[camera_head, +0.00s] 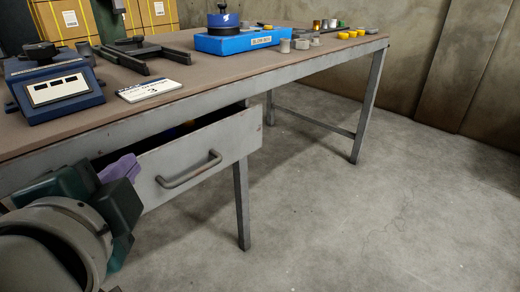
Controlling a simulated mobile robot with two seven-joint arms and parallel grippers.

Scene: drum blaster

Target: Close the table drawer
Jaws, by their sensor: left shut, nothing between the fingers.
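The table drawer (200,157) is a grey metal drawer under the tabletop, pulled out so that a dark gap shows above its front. Its bar handle (188,170) is on the front panel. A little of the inside shows, with something yellow and blurred in it. My left gripper (122,168) comes in from the lower left. Its purple fingers are shut and empty, left of the handle, and overlap the left part of the drawer front. I cannot tell whether they touch it. My right gripper is out of view.
The table (330,62) carries a blue device (55,85), a white card (150,90), a blue tray (235,40) and several small weights or caps (345,34). A table leg (241,205) stands below the drawer's right end. The concrete floor (370,220) at right is clear.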

